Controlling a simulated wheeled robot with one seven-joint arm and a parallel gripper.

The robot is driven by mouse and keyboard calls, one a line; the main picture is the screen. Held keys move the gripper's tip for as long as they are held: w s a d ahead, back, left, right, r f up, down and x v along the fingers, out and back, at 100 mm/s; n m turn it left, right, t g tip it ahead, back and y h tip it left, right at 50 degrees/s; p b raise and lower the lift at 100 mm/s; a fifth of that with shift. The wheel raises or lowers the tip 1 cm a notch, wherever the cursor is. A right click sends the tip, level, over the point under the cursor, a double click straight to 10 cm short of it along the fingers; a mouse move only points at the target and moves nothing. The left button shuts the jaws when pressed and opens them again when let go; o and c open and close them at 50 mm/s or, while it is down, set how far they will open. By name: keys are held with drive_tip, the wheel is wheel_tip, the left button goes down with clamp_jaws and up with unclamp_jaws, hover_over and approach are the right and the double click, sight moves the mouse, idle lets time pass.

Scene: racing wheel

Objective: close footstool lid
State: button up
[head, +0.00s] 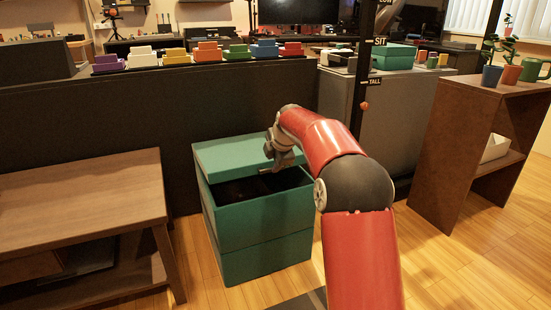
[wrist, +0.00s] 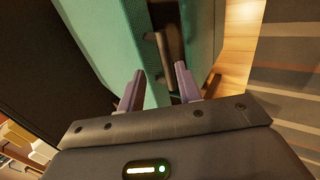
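The teal footstool (head: 262,225) stands on the wood floor in front of a dark partition. Its teal lid (head: 232,153) is raised at the back, and a dark gap shows the inside. My gripper (head: 280,163) is at the right part of the lid, over the opening. In the wrist view my gripper (wrist: 156,72) has its two fingers apart with nothing clearly held between them. The footstool's teal surfaces (wrist: 110,38) and the gap lie just beyond the fingertips. I cannot tell whether a finger touches the lid.
A wooden bench (head: 85,195) stands to the left of the footstool. A brown shelf (head: 455,140) with potted plants stands to the right, and a grey cabinet (head: 400,115) behind. Colored blocks line the partition top. A striped rug (wrist: 290,90) lies nearby.

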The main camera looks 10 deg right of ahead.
drive_tip(key=p+v, duration=0.1)
drive_tip(key=v, duration=0.6)
drive_tip(key=shift+s+r, duration=0.2)
drive_tip(key=shift+r, duration=0.15)
